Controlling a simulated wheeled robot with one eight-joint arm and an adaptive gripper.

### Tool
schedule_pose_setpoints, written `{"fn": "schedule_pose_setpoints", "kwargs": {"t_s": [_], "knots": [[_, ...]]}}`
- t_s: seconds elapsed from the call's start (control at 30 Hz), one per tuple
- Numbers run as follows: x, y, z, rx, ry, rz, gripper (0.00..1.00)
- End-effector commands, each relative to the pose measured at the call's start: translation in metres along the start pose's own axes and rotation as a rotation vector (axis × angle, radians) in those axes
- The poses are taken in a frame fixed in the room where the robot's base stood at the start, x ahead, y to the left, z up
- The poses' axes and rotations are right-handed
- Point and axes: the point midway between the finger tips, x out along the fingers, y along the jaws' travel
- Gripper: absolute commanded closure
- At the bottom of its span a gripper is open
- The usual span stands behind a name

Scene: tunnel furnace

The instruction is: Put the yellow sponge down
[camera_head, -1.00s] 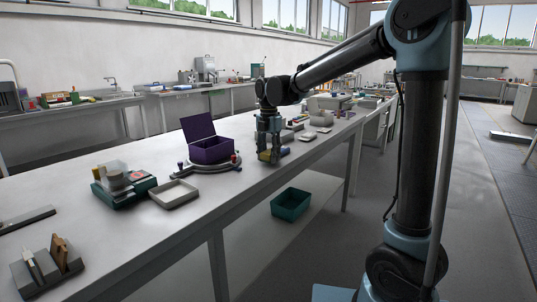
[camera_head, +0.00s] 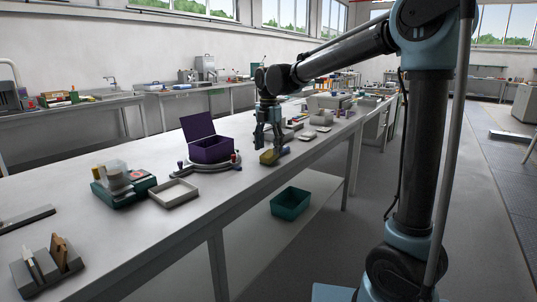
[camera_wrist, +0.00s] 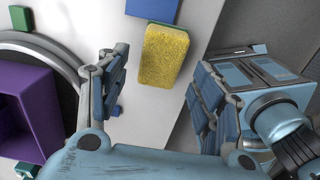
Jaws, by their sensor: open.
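The yellow sponge (camera_head: 267,157) lies on the long white table (camera_head: 215,215), close to its front edge. In the wrist view its yellow face (camera_wrist: 164,56) shows whole, with a thin green strip along its far end. My gripper (camera_head: 268,141) is just above the sponge, fingers pointing down. In the wrist view my gripper (camera_wrist: 157,76) is open, with a finger to either side of the sponge and visible gaps between; it holds nothing.
A blue block (camera_wrist: 152,9) is beside the sponge's far end. A shallow beige tray (camera_head: 173,193) is further left. A teal bin (camera_head: 290,203) sits below the tabletop.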

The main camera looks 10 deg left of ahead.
Motion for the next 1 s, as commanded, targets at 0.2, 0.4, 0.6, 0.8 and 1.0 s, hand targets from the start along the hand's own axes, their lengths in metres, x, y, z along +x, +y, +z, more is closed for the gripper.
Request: {"fn": "schedule_pose_setpoints", "kwargs": {"t_s": [0.2, 0.4, 0.6, 0.8, 1.0], "knots": [[-0.042, 0.0, 0.0, 0.0, 0.0, 0.0, 0.39], [-0.075, 0.0, 0.0, 0.0, 0.0, 0.0, 0.39], [-0.093, 0.0, 0.0, 0.0, 0.0, 0.0, 0.39], [-0.098, 0.0, 0.0, 0.0, 0.0, 0.0, 0.39], [-0.095, -0.023, 0.009, 0.098, -0.003, 0.006, 0.39]]}}
